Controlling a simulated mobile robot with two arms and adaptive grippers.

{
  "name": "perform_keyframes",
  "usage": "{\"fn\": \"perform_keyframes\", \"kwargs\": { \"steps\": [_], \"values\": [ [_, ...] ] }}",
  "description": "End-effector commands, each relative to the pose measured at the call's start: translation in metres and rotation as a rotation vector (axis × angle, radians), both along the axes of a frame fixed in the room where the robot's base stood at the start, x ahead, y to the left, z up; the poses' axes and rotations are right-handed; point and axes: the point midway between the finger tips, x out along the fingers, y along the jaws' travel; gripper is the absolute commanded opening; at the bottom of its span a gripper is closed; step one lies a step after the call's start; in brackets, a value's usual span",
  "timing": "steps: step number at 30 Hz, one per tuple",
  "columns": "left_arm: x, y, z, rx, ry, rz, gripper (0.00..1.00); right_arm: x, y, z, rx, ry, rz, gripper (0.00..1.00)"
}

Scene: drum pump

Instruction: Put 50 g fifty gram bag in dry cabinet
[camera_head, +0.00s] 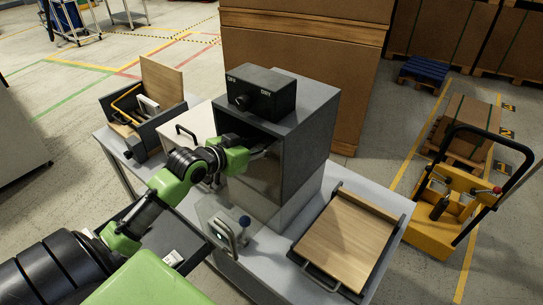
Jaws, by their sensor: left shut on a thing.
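The dry cabinet (305,140) is a grey box on the table, with a dark control unit (262,93) on top. Its front is open and dark inside. My left gripper (262,151) reaches from the left into the upper part of this opening. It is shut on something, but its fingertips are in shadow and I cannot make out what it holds. The fifty gram bag cannot be made out in this view. My right gripper is not in view.
A clear panel (222,228) with a handle stands low before the cabinet. A wooden board in a dark frame (345,240) lies to the right. An open wooden-lidded box (150,128) is at the left. A white box with a black handle (190,119) stands beside the cabinet.

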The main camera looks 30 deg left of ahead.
Motion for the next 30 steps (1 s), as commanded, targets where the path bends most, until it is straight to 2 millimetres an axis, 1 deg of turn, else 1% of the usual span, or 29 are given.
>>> {"fn": "perform_keyframes", "kwargs": {
  "steps": [1,2,5,11,15,17,20,29,30],
  "values": [
    [0.008,-0.003,-0.007,-0.006,-0.001,0.002,0.14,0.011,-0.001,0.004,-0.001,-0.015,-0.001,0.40],
    [0.011,-0.004,-0.012,-0.005,-0.001,0.002,0.14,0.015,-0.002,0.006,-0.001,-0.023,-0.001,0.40],
    [0.020,-0.008,-0.025,-0.002,-0.001,0.000,0.14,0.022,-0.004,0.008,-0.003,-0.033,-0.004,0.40],
    [0.030,-0.013,-0.038,0.000,-0.001,0.000,0.14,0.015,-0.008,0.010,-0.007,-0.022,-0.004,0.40],
    [0.030,-0.013,-0.058,-0.002,0.003,0.001,0.14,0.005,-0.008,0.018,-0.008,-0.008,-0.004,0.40],
    [0.030,-0.013,-0.065,-0.001,0.001,0.000,0.14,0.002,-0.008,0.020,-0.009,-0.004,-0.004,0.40],
    [0.030,-0.012,-0.070,0.000,-0.001,0.000,0.14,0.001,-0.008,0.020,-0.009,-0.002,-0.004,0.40],
    [0.030,-0.012,-0.073,0.001,-0.001,0.000,0.14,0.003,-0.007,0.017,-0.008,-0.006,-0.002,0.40],
    [0.030,-0.012,-0.072,0.001,-0.001,0.000,0.41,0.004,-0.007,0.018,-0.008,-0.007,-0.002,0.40]
  ]
}}
